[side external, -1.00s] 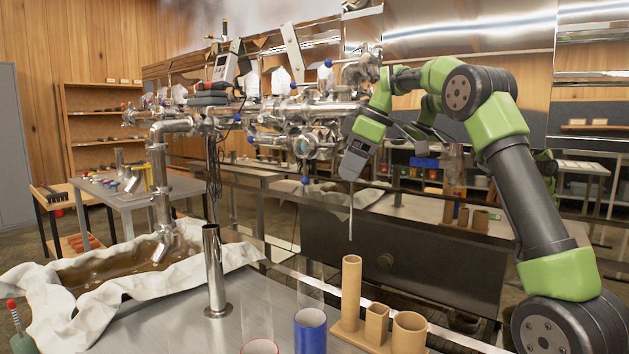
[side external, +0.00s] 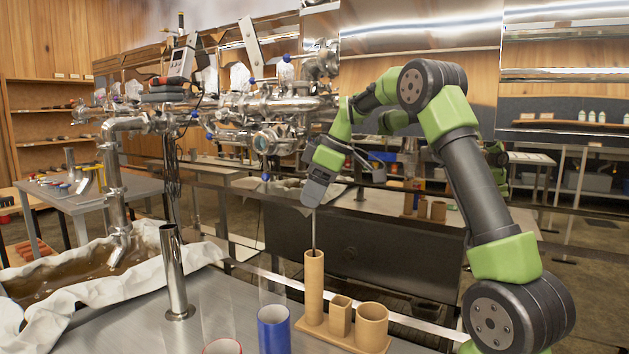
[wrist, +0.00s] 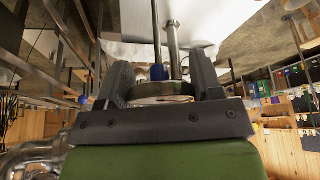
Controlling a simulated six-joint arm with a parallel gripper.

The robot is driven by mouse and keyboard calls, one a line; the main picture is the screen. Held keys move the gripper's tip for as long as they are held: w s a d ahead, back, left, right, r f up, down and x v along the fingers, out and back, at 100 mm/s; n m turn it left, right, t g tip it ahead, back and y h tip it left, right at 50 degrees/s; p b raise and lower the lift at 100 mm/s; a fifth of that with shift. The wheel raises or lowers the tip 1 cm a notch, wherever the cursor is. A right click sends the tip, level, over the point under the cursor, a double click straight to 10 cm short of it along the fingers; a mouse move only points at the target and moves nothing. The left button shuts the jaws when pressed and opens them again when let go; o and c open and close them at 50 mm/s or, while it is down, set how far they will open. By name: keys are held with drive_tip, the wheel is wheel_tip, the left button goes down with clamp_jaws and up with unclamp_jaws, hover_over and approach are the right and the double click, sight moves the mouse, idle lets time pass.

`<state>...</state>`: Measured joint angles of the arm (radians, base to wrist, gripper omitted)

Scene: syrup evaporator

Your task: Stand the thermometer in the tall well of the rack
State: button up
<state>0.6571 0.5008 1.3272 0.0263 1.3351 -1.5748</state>
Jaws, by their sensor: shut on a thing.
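My gripper (side external: 315,192) is shut on the thermometer, and its fingers hide most of the head in the side external view. The thin steel stem (side external: 313,228) of the thermometer hangs nearly upright, and its lower end meets the mouth of the tall well (side external: 314,285). I cannot tell how far the tip is inside the well. The tan rack (side external: 345,340) also carries a short square well (side external: 340,316) and a wide round well (side external: 372,324). In the wrist view the thermometer's round head (wrist: 160,91) sits between my gripper's fingers (wrist: 160,84).
A steel tube on a round foot (side external: 174,272) stands left of the rack. A blue cup (side external: 274,330) and a red-rimmed cup (side external: 222,346) stand in front. The cloth-edged syrup pan (side external: 70,275) is at the left, with steel piping behind.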

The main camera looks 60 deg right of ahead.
sight(315, 254)
drive_tip(key=shift+f, duration=6.85)
drive_tip(key=o, duration=0.9)
drive_tip(key=shift+o, duration=1)
drive_tip(key=shift+r, duration=0.1)
